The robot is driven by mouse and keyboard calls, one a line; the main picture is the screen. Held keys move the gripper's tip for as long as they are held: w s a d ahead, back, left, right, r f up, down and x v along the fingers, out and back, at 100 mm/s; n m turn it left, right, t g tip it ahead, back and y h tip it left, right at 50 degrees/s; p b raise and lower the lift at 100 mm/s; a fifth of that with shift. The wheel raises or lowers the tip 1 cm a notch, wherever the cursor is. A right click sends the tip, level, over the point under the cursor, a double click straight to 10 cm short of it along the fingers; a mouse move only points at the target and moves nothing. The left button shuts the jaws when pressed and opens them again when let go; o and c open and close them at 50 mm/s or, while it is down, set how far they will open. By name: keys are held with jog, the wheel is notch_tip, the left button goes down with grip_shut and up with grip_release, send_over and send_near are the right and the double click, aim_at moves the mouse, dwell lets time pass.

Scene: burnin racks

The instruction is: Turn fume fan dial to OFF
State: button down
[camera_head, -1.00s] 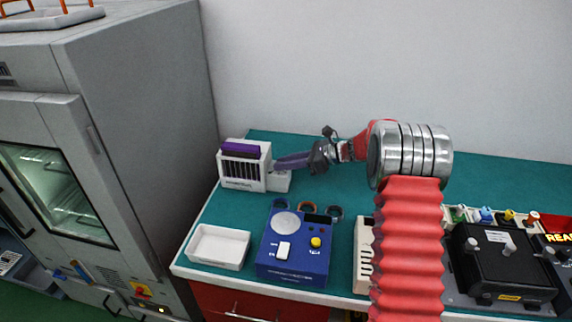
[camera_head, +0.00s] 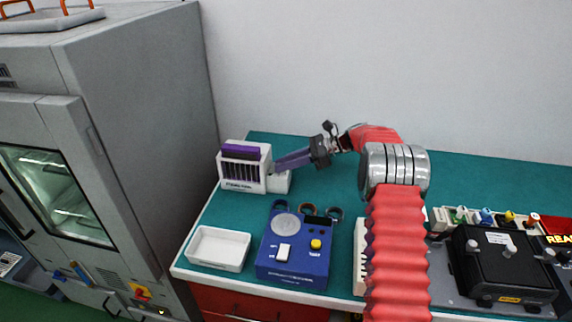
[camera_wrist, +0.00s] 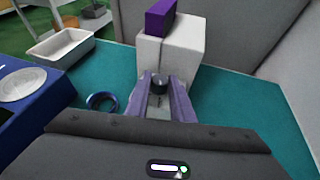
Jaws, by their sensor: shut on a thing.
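The fume fan is a white box (camera_head: 240,178) with a dark slotted front and a purple top strip, at the back left of the green bench. It also shows in the wrist view (camera_wrist: 183,47). A small dark round dial (camera_wrist: 159,82) sits on the low part at its side. My gripper (camera_head: 277,166) reaches in from the right, its purple fingers at that side of the box. In the wrist view my gripper (camera_wrist: 160,88) is shut on the dial, one finger on each side. The dial's marks are too small to read.
A blue device (camera_head: 294,255) with a switch and yellow knob stands in front. Left of it is an empty white tray (camera_head: 218,249). Several rings, one a blue ring (camera_wrist: 102,102), lie behind the device. A grey cabinet (camera_head: 165,100) stands left; the wall is behind.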

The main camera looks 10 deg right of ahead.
jog(key=shift+s+a, duration=0.1)
jog(key=shift+a, duration=0.15)
jog(key=c, duration=1.8)
grip_release()
jog(key=shift+d, duration=0.1)
jog(key=shift+d, duration=0.1)
jog(key=shift+d+r, duration=0.2)
jog(key=shift+d, duration=0.2)
jog(key=v, duration=1.2)
jog(key=shift+d+r, duration=0.1)
jog(key=shift+d, duration=0.2)
